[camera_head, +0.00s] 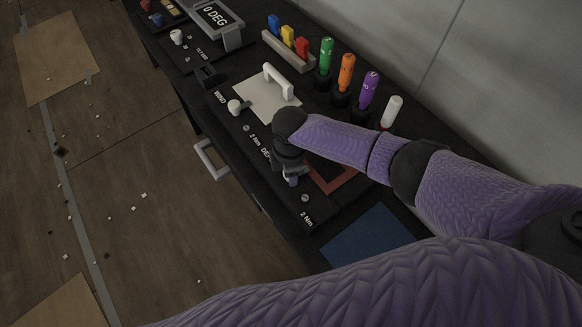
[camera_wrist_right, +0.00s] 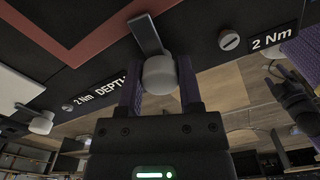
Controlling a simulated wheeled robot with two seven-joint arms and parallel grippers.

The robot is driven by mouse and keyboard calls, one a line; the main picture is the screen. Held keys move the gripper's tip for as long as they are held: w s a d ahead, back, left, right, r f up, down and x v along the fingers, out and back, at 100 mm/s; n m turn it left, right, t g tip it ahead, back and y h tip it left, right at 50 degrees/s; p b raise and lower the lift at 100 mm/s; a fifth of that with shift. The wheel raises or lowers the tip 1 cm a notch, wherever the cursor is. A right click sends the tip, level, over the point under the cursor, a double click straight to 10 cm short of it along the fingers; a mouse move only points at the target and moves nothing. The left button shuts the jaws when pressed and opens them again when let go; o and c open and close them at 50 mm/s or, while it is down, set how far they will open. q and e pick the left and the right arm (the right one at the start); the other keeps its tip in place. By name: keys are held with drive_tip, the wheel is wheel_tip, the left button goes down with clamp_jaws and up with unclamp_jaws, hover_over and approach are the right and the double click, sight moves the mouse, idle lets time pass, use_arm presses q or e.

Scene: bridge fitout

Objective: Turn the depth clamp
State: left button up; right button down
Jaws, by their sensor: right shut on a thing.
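The depth clamp (camera_wrist_right: 158,75) is a pale rounded knob with a flat grey lever, beside the "DEPTH" label in the right wrist view. My right gripper (camera_head: 291,177) reaches down over the console's front edge in the head view. In the wrist view its two purple fingers stand on either side of the knob, shut on it. The lever sticks out past the fingers over the black panel. In the head view my gripper and wrist hide most of the clamp. A dark end of my other arm shows at the right of the wrist view, too unclear to read its jaws.
Slotted screws marked "2 Nm" (camera_head: 305,198) flank the clamp. A red-framed dark panel (camera_head: 338,184) lies beside it. A white plate with a handle (camera_head: 268,106), coloured upright cylinders (camera_head: 346,70) and a blue mat (camera_head: 365,236) are nearby. A drawer handle (camera_head: 209,160) juts from the front.

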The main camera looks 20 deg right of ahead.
drive_tip(key=shift+a+n, duration=0.1)
drive_tip(key=shift+n, duration=0.9)
drive_tip(key=c, duration=0.5)
unclamp_jaws()
drive_tip(key=shift+c, duration=0.2)
wheel_tip(320, 180, up, 9)
drive_tip(key=p, duration=0.3)
drive_tip(key=shift+r+p, duration=0.15)
drive_tip(key=shift+p, duration=0.25)
drive_tip(key=shift+r, duration=0.25)
